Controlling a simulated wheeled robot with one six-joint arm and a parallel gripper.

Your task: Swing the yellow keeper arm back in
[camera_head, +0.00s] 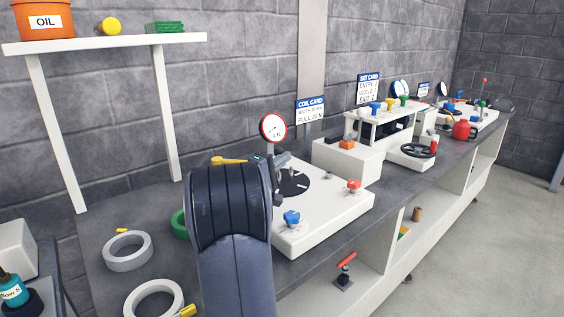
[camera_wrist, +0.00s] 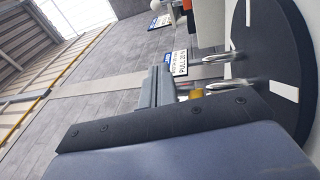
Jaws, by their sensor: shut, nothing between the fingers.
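The yellow keeper arm (camera_head: 230,160) shows in the head view at the back left of the white coil unit (camera_head: 330,215), partly hidden behind my arm. A small yellow piece (camera_wrist: 196,93) shows beside my gripper in the wrist view; I cannot tell whether it is the keeper arm. My gripper (camera_head: 282,160) is shut and empty, above the back of the unit near the dark round plate (camera_head: 293,183). It is to the right of the keeper arm in the head view. My own arm hides much of the unit's left side, and whether the gripper touches the keeper arm cannot be told.
A round gauge (camera_head: 273,128) and a coil card (camera_head: 311,110) stand behind the unit. Blue (camera_head: 291,218) and red (camera_head: 353,186) knobs sit on its front and right. Grey rings (camera_head: 127,251) and a green ring (camera_head: 180,224) lie on the bench at left.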

